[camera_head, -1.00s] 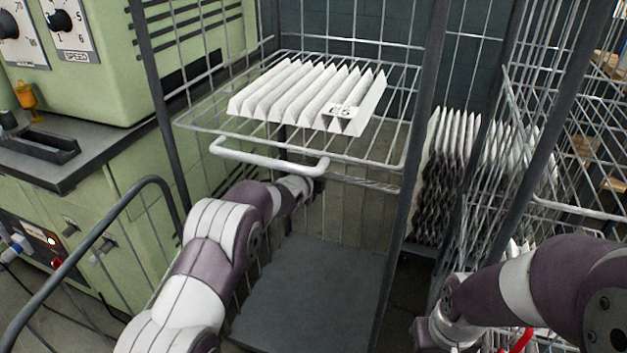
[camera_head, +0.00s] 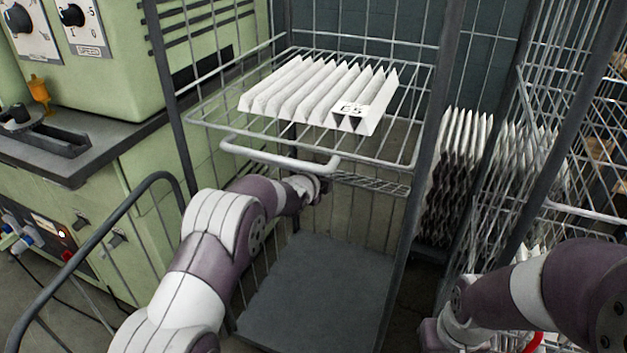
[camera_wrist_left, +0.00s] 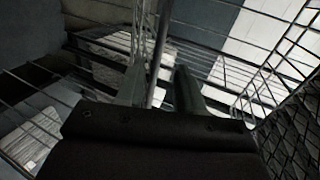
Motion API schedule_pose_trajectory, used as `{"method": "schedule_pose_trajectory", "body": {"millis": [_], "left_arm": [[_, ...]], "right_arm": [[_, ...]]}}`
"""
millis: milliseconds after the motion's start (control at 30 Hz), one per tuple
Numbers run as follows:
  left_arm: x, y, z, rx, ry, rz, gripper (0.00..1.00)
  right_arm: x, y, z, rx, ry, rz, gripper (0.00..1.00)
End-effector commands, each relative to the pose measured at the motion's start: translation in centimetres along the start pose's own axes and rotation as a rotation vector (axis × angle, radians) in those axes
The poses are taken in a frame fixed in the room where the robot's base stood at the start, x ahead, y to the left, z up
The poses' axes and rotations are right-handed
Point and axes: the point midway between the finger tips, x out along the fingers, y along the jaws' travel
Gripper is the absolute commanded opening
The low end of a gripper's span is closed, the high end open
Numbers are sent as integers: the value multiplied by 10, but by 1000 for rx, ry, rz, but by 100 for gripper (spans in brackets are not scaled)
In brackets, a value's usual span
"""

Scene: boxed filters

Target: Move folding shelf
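The folding shelf is a white wire shelf (camera_head: 208,124) fixed level inside a dark-framed wire cart. Its front has a thick white handle bar (camera_head: 270,158). A white pleated filter (camera_head: 310,92) labelled E5 lies on it. My left arm reaches in below the handle, with the wrist just under the handle's right end; the fingertips are hidden in the head view. In the left wrist view my left gripper (camera_wrist_left: 160,88) has its fingers apart, with a thin bar seen between them; contact is unclear. My right gripper (camera_head: 436,335) is low at the right, its fingers not clearly visible.
A grey bottom deck (camera_head: 318,295) of the cart is empty. A green machine (camera_head: 110,65) and a dark tubular rail (camera_head: 100,235) stand at the left. More pleated filters (camera_head: 455,165) stand upright at the right, beside another wire cage (camera_head: 585,208).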

Motion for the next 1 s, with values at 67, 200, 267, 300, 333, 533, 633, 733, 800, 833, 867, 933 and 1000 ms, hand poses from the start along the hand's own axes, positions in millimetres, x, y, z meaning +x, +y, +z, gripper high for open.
{"method": "schedule_pose_trajectory", "body": {"millis": [67, 200, 267, 300, 333, 533, 633, 733, 800, 833, 867, 933, 1000], "left_arm": [[-19, -5, 0, 0, 0, -6, 34], [-54, -5, 0, 0, -1, -7, 34], [-68, -5, 0, 1, -1, -5, 34], [-77, -4, 0, 1, 0, -5, 34], [-82, -4, 0, 1, 0, -5, 34], [-101, -2, 0, 1, 0, -4, 34], [-102, -1, 0, 1, 0, -4, 34], [-102, -1, 0, 1, 0, -3, 34], [-102, -1, 0, 1, 0, -3, 34], [-102, -1, 0, 1, 0, -3, 34], [-102, -1, 0, 1, 0, -3, 34], [-102, -1, 0, -2, 0, -3, 34], [-101, 1, 0, -52, -2, 6, 34]], "right_arm": [[-2, 0, 0, 0, 0, 0, 0], [-5, 0, -1, 0, 0, 0, 0], [-6, 0, -1, 0, 0, 0, 0], [-7, 0, -1, 0, 0, 0, 0], [-7, 0, -1, 0, 0, 0, 0], [-9, 0, -1, 0, 0, 0, 0], [-8, 0, -1, 0, 0, 0, 0], [-8, 0, -1, 0, 0, 0, 0], [-8, 0, -1, 0, 0, 0, 0], [-8, 0, -1, 0, 0, 0, 0], [-8, 0, -1, 0, 0, 0, 0], [-8, 0, -1, 0, 0, 0, 0], [-8, 0, -1, 0, 0, 0, 0]]}}
